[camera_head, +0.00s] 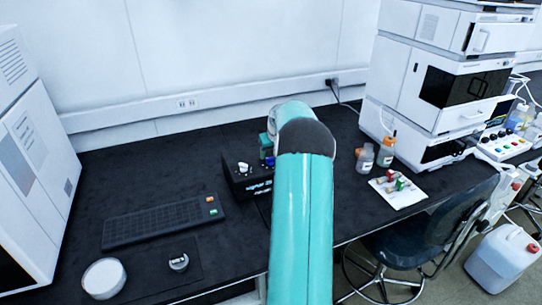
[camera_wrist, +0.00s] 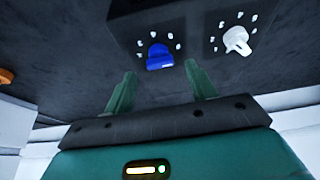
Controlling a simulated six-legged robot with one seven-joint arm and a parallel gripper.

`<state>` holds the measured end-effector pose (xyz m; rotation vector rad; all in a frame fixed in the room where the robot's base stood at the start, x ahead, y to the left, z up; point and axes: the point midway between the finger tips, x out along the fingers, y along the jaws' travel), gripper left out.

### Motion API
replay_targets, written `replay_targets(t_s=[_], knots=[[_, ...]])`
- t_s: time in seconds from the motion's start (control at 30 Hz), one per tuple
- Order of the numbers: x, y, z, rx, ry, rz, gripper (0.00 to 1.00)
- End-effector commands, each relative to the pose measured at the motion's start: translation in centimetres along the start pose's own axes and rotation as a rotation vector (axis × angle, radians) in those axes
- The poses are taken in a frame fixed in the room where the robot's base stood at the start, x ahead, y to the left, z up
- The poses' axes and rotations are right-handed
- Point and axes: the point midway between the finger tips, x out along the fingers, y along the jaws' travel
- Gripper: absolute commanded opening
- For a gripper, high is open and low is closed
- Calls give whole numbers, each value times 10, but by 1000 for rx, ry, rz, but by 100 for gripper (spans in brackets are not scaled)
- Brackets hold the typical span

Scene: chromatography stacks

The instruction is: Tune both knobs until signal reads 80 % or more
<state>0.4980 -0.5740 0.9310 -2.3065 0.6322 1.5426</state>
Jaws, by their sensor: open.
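A black control box (camera_head: 236,186) stands on the bench in the head view, partly hidden behind my arm. It has a white knob (camera_head: 243,168) and a blue knob (camera_head: 270,160). Its front shows lit "signal" text (camera_head: 258,189); the number is too small and cut off to read surely. In the wrist view, the blue knob (camera_wrist: 158,57) lies just beyond and between the fingertips of my gripper (camera_wrist: 160,70). The fingers are open and apart, with no visible grip on it. The white knob (camera_wrist: 237,40) is to the right, outside the fingers. White dial marks surround both knobs.
A black keyboard-like panel (camera_head: 160,222) lies left of the box, with a white round dish (camera_head: 104,278) in front. Small bottles (camera_head: 365,158) and a white card (camera_head: 398,193) with coloured pieces lie right of my arm. A stacked instrument (camera_head: 440,75) stands at right.

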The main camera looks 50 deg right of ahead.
Motion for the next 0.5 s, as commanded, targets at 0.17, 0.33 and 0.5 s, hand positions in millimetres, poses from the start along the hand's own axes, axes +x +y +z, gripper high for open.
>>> replay_targets(t_s=[0.17,0.33,0.5], knots=[[20,0,0,0,1,0,56],[23,0,0,0,1,0,56],[23,0,0,0,1,1,54]])
